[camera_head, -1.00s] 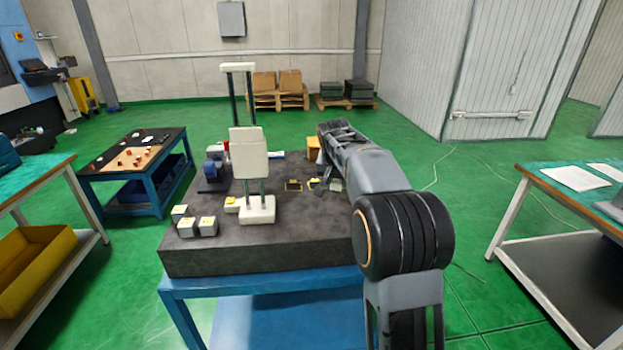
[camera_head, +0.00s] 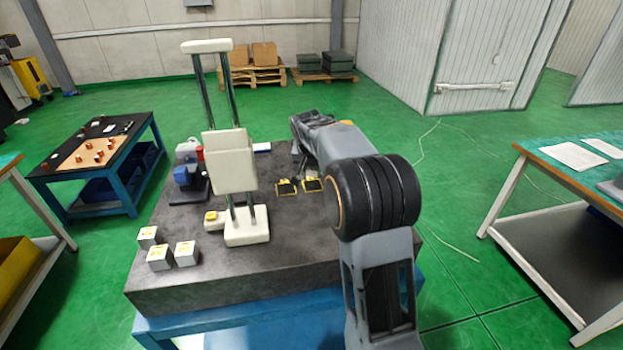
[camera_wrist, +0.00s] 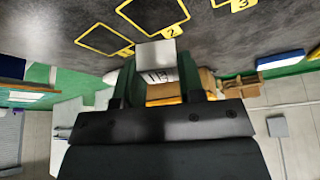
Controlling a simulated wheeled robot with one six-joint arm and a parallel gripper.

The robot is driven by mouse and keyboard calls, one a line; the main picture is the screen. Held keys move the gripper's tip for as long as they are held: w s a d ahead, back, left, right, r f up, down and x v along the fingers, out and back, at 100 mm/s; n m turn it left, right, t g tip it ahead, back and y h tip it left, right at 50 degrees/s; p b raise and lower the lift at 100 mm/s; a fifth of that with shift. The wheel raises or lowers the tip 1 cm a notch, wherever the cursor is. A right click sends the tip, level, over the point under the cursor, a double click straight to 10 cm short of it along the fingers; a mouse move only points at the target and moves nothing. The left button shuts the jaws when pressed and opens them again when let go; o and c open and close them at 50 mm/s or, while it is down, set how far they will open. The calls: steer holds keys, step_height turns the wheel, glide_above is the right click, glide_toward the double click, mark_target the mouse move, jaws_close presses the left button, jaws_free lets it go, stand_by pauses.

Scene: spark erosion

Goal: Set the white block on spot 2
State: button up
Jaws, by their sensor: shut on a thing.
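In the wrist view my gripper (camera_wrist: 158,82) is shut on the white block (camera_wrist: 156,55), which sits between its two fingertips and shows a pale grey-white face. Spot 2 is a yellow outline (camera_wrist: 152,14) on the dark slab, with its label 2 (camera_wrist: 172,30) just above the block in the picture. I cannot tell the gap between block and slab. Another yellow outline (camera_wrist: 103,40) is to its left, and the label 3 (camera_wrist: 243,4) is to its right. In the head view my arm hides the gripped block; two yellow outlines (camera_head: 287,187) show beside the arm.
On the slab (camera_head: 250,275), a tall white stand (camera_head: 228,165) on two rods rises left of my arm. Bare slab lies between the stand and my arm.

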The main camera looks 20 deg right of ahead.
mark_target(312, 176)
steer(key=shift+f, duration=2.15)
steer(key=shift+f, duration=0.15)
steer(key=o, duration=1.1)
